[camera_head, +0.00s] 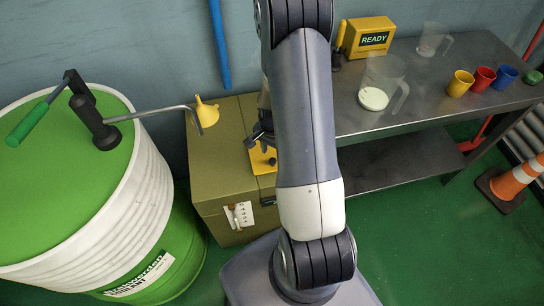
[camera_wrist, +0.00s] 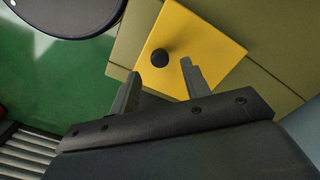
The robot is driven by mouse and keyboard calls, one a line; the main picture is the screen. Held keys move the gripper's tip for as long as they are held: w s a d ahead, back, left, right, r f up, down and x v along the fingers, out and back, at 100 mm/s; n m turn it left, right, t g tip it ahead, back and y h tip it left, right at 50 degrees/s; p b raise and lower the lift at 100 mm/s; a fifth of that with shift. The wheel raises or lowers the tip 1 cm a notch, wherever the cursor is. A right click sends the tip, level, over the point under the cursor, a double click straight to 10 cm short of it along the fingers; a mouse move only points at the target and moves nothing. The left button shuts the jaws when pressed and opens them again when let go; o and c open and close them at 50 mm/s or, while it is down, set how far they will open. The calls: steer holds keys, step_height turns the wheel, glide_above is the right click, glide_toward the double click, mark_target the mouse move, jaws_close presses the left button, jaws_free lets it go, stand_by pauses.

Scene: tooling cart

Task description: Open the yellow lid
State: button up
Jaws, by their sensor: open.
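The yellow lid (camera_wrist: 205,35) is a flat square plate with a round black knob (camera_wrist: 160,58). It lies on top of an olive box (camera_head: 225,140), where it shows partly in the head view (camera_head: 258,161) behind my arm. My gripper (camera_wrist: 159,72) is open and empty over the lid's near edge. In the wrist view the knob appears between and slightly beyond the two fingertips. I see no contact between the fingers and the knob. In the head view my gripper (camera_head: 262,132) is dark and mostly hidden by my arm.
A green-and-white drum (camera_head: 100,220) with a crank pump stands left of the box. A yellow funnel (camera_head: 206,111) sits at the box's rear left. A metal bench (camera_head: 430,95) on the right holds a pitcher (camera_head: 384,85) and coloured cups. A traffic cone (camera_head: 516,181) stands far right.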

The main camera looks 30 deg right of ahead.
mark_target(273, 160)
steer(key=shift+f, duration=2)
steer(key=shift+c, duration=0.6)
jaws_close()
